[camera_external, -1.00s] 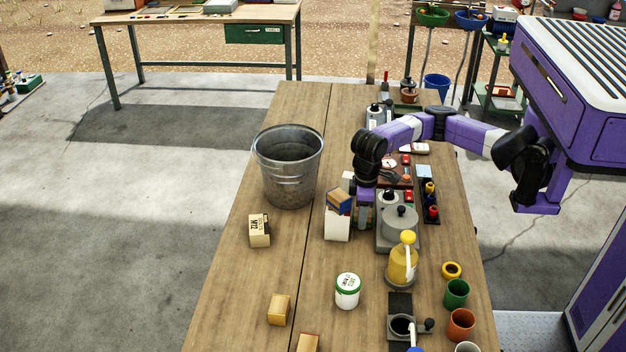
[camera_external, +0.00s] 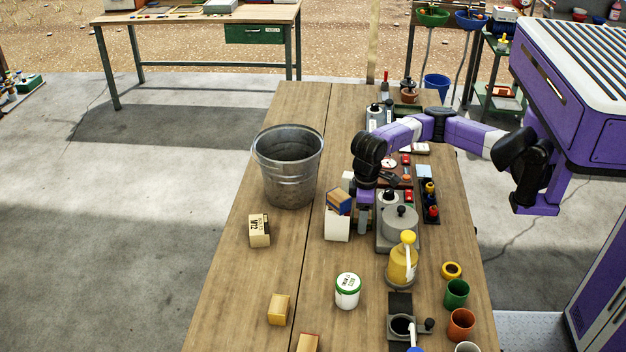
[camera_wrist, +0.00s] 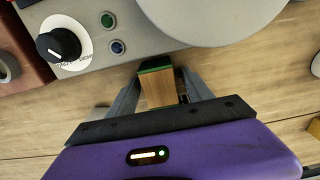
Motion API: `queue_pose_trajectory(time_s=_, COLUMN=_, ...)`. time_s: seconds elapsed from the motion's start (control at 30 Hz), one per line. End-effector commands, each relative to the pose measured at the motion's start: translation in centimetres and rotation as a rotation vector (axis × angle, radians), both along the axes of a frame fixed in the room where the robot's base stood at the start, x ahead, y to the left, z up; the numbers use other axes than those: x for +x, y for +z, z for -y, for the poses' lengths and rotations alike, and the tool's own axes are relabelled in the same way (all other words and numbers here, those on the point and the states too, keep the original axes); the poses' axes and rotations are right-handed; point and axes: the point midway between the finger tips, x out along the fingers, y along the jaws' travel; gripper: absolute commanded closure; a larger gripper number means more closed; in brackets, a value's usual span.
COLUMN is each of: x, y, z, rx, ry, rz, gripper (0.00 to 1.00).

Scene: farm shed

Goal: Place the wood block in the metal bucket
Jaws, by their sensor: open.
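A wood-grained block with a green edge (camera_wrist: 158,88) sits between the two fingers of my gripper (camera_wrist: 160,92) in the wrist view. The jaws are open around it, and I cannot tell whether either finger touches it. In the external view my gripper (camera_external: 362,219) points down beside the grey scale, just right of a white box; I cannot make out the block between the fingers there. The metal bucket (camera_external: 290,184) stands upright on the table, left of and farther back than my gripper. Its opening is clear, with the bottom in shadow.
A white box (camera_external: 337,228) with a blue-topped item (camera_external: 340,201) on it stands close left of my gripper. A grey scale (camera_external: 398,225) is close right.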

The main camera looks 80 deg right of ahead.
Motion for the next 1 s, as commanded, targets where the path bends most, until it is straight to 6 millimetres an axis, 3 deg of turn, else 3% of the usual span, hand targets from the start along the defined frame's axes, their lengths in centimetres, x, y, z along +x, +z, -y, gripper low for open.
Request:
queue_pose_trajectory(time_s=0.17, x=0.1, y=1.9, z=0.1, rx=-0.003, ry=0.0, rz=0.004, gripper=0.41)
queue_pose_trajectory(time_s=0.6, x=0.1, y=10.4, z=0.1, rx=-0.001, ry=-0.001, rz=0.002, gripper=0.41)
queue_pose_trajectory(time_s=0.8, x=0.0, y=12.0, z=0.1, rx=-0.001, ry=-0.001, rz=0.0, gripper=0.36)
queue_pose_trajectory(time_s=1.0, x=0.0, y=12.3, z=0.0, rx=0.0, ry=-0.001, rz=0.0, gripper=0.36)
